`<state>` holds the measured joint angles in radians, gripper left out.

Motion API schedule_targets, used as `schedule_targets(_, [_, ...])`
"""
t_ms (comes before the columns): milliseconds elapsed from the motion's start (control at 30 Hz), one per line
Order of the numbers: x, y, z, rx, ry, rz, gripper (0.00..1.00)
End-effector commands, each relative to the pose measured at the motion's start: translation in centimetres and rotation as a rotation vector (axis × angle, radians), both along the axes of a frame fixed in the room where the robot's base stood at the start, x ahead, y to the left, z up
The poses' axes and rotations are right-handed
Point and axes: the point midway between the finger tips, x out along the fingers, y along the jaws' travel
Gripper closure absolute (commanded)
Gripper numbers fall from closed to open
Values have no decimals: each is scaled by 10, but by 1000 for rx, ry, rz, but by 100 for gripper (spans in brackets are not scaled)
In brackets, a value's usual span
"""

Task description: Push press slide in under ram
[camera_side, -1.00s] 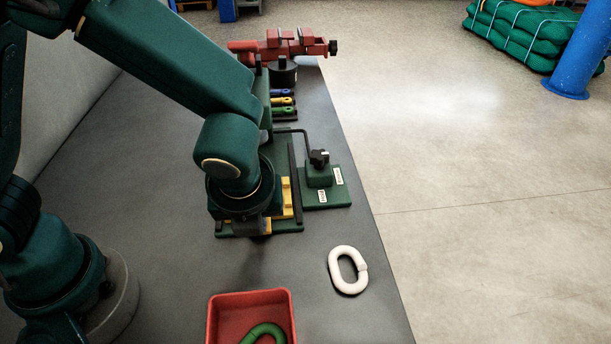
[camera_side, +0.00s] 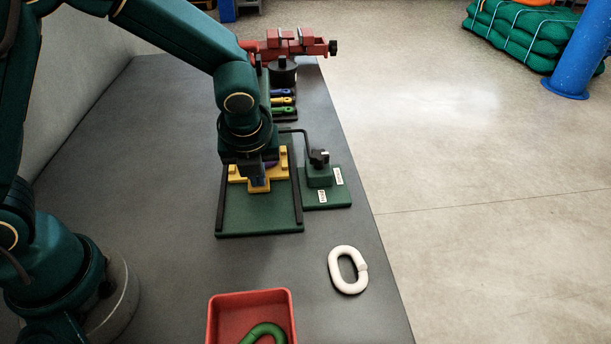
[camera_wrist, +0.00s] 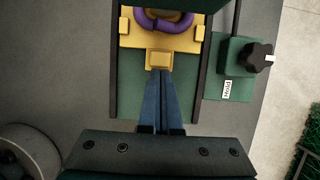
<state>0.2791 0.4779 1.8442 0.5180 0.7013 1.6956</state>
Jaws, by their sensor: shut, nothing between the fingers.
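The yellow press slide (camera_side: 279,173) sits between the dark rails of the green press base (camera_side: 258,218), toward its far end. It also shows in the wrist view (camera_wrist: 185,38), with a purple link (camera_wrist: 158,22) on it, partly hidden under a dark green part at the top edge. My gripper (camera_side: 259,184) is shut and empty. Its blue fingertips (camera_wrist: 160,72) are at the slide's near yellow block and look to touch it. The ram is largely hidden behind my arm in the side view.
A black knob (camera_side: 319,157) on a green block labelled Hold (camera_wrist: 227,88) stands right of the base. A white link (camera_side: 348,270) and a red bin (camera_side: 250,296) holding a green link (camera_side: 264,333) lie nearer. A red vise (camera_side: 290,45) and several coloured tools (camera_side: 283,99) are behind.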

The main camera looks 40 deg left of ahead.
Motion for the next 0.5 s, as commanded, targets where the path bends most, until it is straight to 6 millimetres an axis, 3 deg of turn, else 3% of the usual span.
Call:
schedule_targets(267, [2,2,1,7,-10,-3,100])
schedule_targets(500, [-21,-22,1,1,-6,-9,100])
